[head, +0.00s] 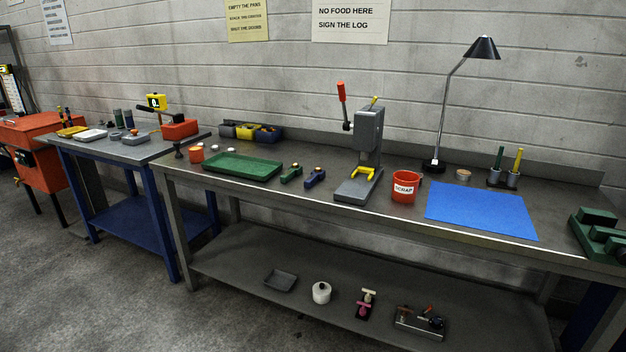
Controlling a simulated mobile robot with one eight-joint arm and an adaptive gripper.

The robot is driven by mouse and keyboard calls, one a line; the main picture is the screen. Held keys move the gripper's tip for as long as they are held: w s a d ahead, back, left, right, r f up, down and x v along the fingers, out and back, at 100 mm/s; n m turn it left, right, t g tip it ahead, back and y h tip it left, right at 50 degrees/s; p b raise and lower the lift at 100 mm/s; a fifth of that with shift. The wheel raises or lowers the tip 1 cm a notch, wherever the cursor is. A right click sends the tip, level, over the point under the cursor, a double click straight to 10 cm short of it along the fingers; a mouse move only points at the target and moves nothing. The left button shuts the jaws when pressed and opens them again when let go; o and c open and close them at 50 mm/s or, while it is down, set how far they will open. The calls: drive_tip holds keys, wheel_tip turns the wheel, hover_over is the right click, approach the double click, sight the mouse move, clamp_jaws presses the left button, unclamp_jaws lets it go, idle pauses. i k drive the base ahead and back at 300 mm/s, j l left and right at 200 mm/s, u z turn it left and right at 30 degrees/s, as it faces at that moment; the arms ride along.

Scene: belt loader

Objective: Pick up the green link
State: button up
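The green link (291,174) appears to be the small green piece with a brass-coloured end, lying on the long grey workbench (440,210). It sits just right of a green tray (243,167). A similar dark blue piece (315,177) lies close to its right, apart from it. My gripper does not show in this view, so its opening and place cannot be seen.
A grey press (369,140) with a red-knobbed lever stands right of the links. Beyond it are a red SCRAP pot (404,187), a blue mat (480,208) and a lamp (481,48). Blue and yellow bins (268,134) stand behind. Bench space before the links is clear.

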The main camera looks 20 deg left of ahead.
sight(287, 175)
drive_tip(key=i+j, duration=0.2)
drive_tip(key=j, duration=0.4)
drive_tip(key=i+j+u, duration=0.1)
drive_tip(key=j, duration=0.55)
drive_tip(key=i+j, duration=0.35)
drive_tip(key=j, duration=0.25)
drive_tip(key=i+j+u, duration=0.1)
drive_tip(key=j, duration=0.5)
drive_tip(key=i+j+u, duration=0.1)
drive_tip(key=i+j, duration=0.25)
drive_tip(key=j, duration=0.2)
drive_tip(key=i+j, duration=0.3)
drive_tip(key=j, duration=0.3)
drive_tip(key=i+j+u, duration=0.1)
drive_tip(key=i+j, duration=0.15)
drive_tip(key=j, duration=0.3)
drive_tip(key=i+j, duration=0.3)
drive_tip(key=j, duration=0.25)
